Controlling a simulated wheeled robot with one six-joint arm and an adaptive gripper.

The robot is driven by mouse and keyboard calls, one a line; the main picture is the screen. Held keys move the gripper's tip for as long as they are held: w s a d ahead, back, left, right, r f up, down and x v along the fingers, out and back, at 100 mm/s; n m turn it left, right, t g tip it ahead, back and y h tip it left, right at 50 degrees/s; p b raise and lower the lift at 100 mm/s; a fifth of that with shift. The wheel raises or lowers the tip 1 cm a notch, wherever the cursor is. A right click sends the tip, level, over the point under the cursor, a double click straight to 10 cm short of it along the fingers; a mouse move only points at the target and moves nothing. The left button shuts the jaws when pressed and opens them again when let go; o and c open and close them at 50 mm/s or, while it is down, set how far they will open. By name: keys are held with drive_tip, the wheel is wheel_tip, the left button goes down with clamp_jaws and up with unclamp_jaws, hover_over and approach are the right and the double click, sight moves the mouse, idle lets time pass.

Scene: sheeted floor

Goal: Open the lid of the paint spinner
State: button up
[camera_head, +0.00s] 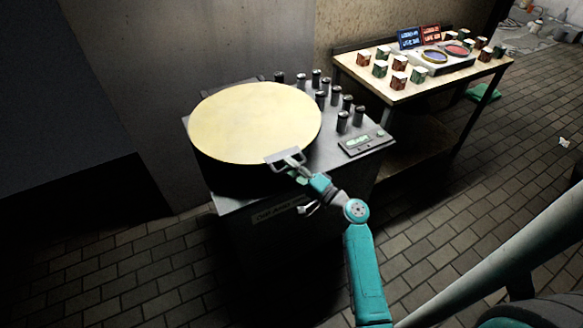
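The paint spinner is a metal cabinet (236,203) with a dark round drum on top. Its pale yellow round lid (255,122) lies flat over the drum, closed. A grey bracket-shaped handle (285,155) sticks out from the lid's front right edge. My gripper (299,168) is at this handle, at the end of my teal arm that comes up from the lower right. It appears to touch or nearly touch the handle. The fingers are small and partly hidden, so I cannot tell whether they close on it.
Several dark jars (342,121) and a control panel with a green display (366,142) sit on the cabinet top, right of the lid. A wall is behind the spinner. The tiled floor (440,215) at right is open.

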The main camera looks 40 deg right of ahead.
clamp_jaws()
drive_tip(key=shift+r, duration=0.1)
